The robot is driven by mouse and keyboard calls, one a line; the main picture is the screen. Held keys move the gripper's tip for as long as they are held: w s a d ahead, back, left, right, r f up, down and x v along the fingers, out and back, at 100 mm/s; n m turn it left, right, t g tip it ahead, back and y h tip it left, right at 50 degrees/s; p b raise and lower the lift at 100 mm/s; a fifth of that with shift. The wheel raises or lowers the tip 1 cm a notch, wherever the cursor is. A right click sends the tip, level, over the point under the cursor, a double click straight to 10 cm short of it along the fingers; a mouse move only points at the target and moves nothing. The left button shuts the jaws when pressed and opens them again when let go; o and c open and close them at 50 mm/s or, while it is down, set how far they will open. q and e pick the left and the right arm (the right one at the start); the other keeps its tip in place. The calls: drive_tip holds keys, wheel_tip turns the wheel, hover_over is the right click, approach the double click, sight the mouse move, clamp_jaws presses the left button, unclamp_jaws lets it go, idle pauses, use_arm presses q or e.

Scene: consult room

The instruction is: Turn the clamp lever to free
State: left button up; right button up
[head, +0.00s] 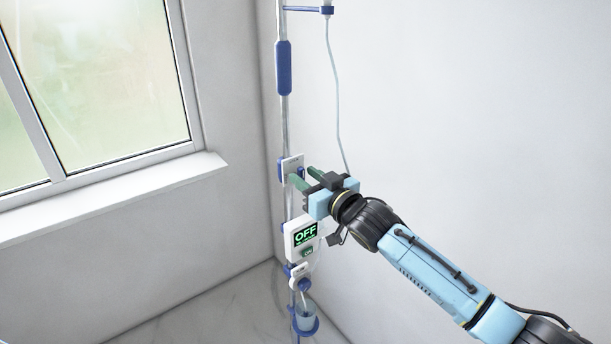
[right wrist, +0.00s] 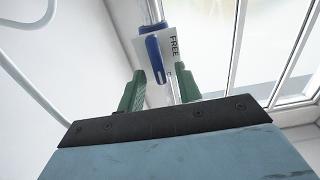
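The clamp is on the upright pole in the head view, with a white plate (head: 291,163) and blue parts at its sides. In the right wrist view its blue lever (right wrist: 154,58) stands beside a white plate (right wrist: 175,42) that reads "FREE". My right gripper (head: 302,175) is at the clamp from the right. In the wrist view the gripper (right wrist: 160,73) is open, its green fingers apart with the lever ahead of the gap; I cannot tell whether they touch it. The gripper partly hides the clamp in the head view. My left gripper is out of view.
Below the clamp, the pole (head: 285,120) carries a white box (head: 302,238) whose display reads "OFF", and a blue ring holder with a cup (head: 305,318). A thin tube (head: 335,90) hangs right of the pole. A window sill (head: 110,195) juts out at left.

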drive_tip(key=shift+w+a, duration=0.25)
drive_tip(key=shift+w, duration=0.1)
clamp_jaws()
